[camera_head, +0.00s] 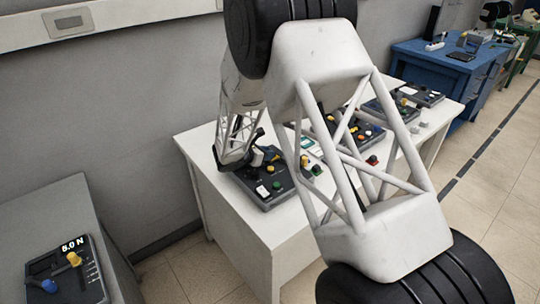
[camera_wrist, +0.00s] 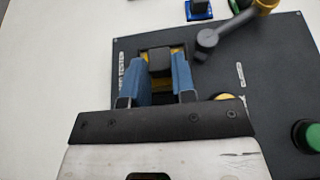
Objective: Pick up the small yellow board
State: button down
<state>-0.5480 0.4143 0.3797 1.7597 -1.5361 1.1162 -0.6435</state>
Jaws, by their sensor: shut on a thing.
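In the wrist view, my gripper (camera_wrist: 161,66) has its two blue fingers on either side of a dark block with yellow showing around it. The yellow part, which looks like the small yellow board (camera_wrist: 148,55), lies between the fingertips, and most of it is hidden by the block and fingers. The fingers are shut on it, at the left part of a dark panel (camera_wrist: 272,75). I cannot tell whether the board is clear of the panel. In the head view my gripper is down at the dark panel (camera_head: 268,197) on the near left of the white table, and the board cannot be made out.
A grey lever (camera_wrist: 207,41) stands close to the right of the fingers, and a green button (camera_wrist: 307,136) is farther right. More panels (camera_head: 356,133) with knobs stand along the white table (camera_head: 215,200).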

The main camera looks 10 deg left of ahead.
jog(key=shift+r, duration=0.1)
jog(key=shift+r, duration=0.8)
notch_tip(320, 180, up, 2)
jog(key=shift+r, duration=0.1)
jog(key=s+d, duration=0.1)
jog(key=s, duration=0.4)
jog(key=s+d, duration=0.2)
jog(key=s, duration=0.3)
jog(key=s+d+r, duration=0.1)
jog(key=s+d, duration=0.1)
jog(key=s, duration=0.3)
jog(key=shift+d, duration=0.25)
jog(key=shift+a, duration=0.1)
